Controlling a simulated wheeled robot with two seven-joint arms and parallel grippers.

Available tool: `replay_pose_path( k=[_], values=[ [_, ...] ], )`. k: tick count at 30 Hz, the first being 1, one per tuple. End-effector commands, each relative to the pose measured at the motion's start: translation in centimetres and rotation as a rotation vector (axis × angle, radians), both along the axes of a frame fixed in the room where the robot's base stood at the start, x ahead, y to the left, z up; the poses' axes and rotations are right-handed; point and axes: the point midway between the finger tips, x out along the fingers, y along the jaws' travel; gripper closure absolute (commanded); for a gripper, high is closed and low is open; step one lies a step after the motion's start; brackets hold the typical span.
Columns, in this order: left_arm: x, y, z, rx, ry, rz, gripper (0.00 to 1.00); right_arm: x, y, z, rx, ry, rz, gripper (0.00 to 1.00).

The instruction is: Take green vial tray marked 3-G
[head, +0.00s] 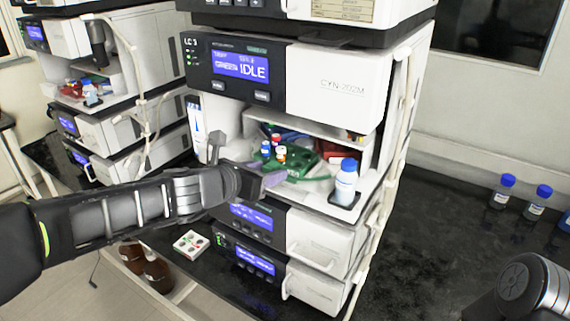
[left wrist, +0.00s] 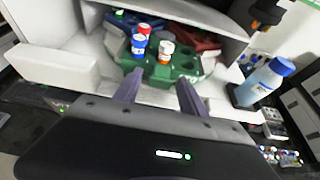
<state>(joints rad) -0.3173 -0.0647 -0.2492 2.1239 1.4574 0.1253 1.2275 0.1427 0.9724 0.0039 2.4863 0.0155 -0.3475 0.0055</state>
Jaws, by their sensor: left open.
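The green vial tray (head: 302,168) sits on the white shelf inside the open bay of the LC stack. In the left wrist view the green tray (left wrist: 188,95) lies just ahead of my fingers. It holds a few vials, with blue, red and orange-white tops, at its left part; its other round wells look empty. I cannot read a 3-G mark. My left gripper (head: 268,180) is open at the bay's front edge, and in the wrist view its two fingers (left wrist: 160,92) point at the tray's near edge with nothing between them. My right gripper is not in view; only part of my right arm shows.
A blue-capped bottle (head: 345,182) stands in a black holder at the bay's right front. Red and blue trays (head: 290,134) sit behind the green one. A white housing (head: 340,83) overhangs the bay. Blue-capped bottles (head: 502,192) stand on the dark bench at right.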

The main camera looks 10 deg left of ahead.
Motion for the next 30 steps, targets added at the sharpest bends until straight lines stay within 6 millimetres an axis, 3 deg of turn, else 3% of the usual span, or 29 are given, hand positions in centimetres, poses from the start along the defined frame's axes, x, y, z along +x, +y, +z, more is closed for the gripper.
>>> replay_pose_path(
  k=[18, 30],
  values=[
    [0.13, -0.02, 0.03, 0.0, -0.001, 0.0, 0.51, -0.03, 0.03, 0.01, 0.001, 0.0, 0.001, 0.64],
    [0.13, -0.03, 0.03, 0.0, -0.001, 0.0, 0.84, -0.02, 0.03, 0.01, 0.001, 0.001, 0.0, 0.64]
  ],
)
